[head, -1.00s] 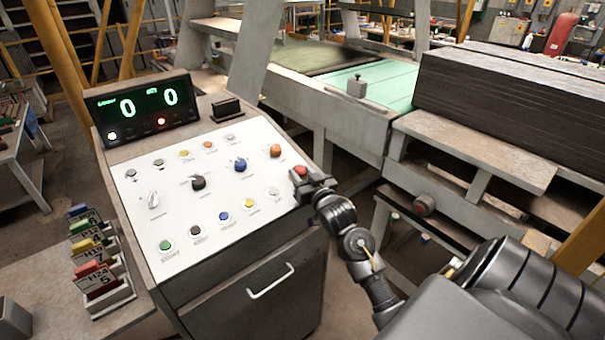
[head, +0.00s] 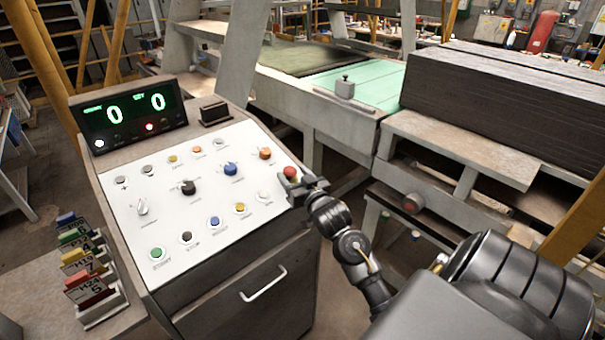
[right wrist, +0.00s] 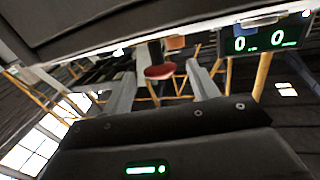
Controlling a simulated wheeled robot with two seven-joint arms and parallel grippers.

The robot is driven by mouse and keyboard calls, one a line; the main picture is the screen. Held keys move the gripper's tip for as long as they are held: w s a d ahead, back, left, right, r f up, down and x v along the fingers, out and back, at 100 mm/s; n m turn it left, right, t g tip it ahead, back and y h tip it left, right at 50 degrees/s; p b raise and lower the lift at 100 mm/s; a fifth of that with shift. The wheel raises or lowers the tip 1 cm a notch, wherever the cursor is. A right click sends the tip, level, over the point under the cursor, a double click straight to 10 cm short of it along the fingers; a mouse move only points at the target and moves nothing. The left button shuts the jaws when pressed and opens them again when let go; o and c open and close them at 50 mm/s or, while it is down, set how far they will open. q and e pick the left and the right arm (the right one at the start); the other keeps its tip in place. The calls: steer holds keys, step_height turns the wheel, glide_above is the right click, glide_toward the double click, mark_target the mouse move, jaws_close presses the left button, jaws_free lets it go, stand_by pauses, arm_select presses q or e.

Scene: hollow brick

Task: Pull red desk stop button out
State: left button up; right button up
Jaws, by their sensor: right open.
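The red desk stop button (head: 290,171) is at the right edge of the white control panel (head: 185,215). My right gripper (head: 297,184) is at that edge, its fingers open close to the button. In the right wrist view the button's red cap (right wrist: 160,72) shows between the two grey fingers (right wrist: 161,87), with visible gaps on both sides. I cannot tell exactly how deep the fingers reach around it. My left gripper is not in view.
The panel carries several coloured buttons and knobs, with an orange button (head: 265,153) nearest the red one. A display (head: 128,114) reading zeros stands behind the panel. A rack of coloured tags (head: 88,265) is at the left. A conveyor frame (head: 330,108) lies beyond.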

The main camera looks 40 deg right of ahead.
steer(key=b+v, duration=0.2)
steer(key=v, duration=0.8)
steer(key=shift+b, duration=0.3)
steer(key=shift+w+d, duration=0.1)
